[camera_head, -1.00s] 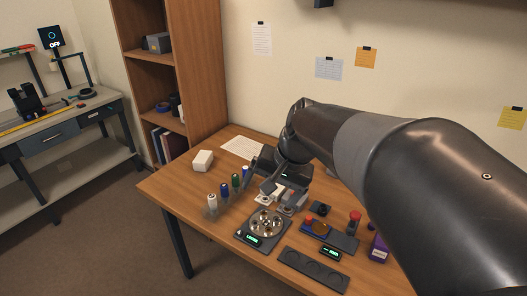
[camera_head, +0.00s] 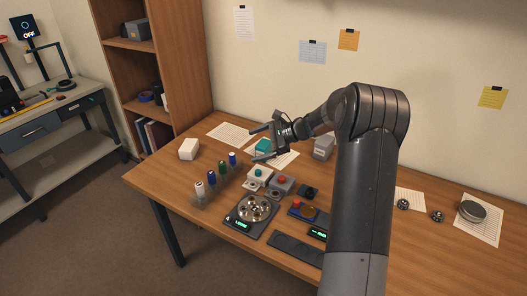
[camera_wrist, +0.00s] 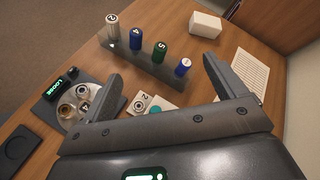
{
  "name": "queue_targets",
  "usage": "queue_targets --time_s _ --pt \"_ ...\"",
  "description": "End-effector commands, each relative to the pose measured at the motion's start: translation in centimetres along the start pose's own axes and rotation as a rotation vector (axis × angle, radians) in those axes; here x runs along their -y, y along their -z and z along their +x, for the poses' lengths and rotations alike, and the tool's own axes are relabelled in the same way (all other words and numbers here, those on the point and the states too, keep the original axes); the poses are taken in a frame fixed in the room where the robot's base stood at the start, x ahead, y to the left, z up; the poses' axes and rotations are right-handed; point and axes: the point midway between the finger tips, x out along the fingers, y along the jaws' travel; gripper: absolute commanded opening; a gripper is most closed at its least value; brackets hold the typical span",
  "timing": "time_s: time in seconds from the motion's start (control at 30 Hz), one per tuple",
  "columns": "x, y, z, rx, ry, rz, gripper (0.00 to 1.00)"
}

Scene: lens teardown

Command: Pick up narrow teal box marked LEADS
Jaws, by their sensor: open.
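A small teal box (camera_head: 263,146) is on the wooden table in the head view, partly hidden by my gripper; no marking on it is readable. My gripper (camera_head: 254,144) is open, its fingers pointing left with the teal box appearing between them. I cannot tell how far above the box the fingers are. In the wrist view, the open fingers of my gripper (camera_wrist: 163,86) frame a teal patch (camera_wrist: 166,106) at the palm's edge; I cannot tell whether it is the box or the teal-topped button.
A rack of numbered bottles (camera_wrist: 150,62) stands near the fingers. A white block (camera_head: 188,148) is at the table's left. A teal-topped button unit (camera_head: 258,173) and a scale with a metal dish (camera_head: 255,208) are in front. A grey box (camera_head: 323,146) stands right of the gripper.

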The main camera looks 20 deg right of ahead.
Motion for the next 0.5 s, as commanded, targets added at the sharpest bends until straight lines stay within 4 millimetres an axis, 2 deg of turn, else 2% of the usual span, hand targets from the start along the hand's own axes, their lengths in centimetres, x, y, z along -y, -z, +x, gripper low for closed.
queue_targets --time_s 0.03,0.3,0.5 --pt "0.6 2.1 0.0 0.031 0.034 0.055 0.89" --pt "3.3 11.9 -0.8 0.208 0.243 0.329 0.89" --pt "3.9 18.1 -2.1 0.321 0.377 0.482 0.89"
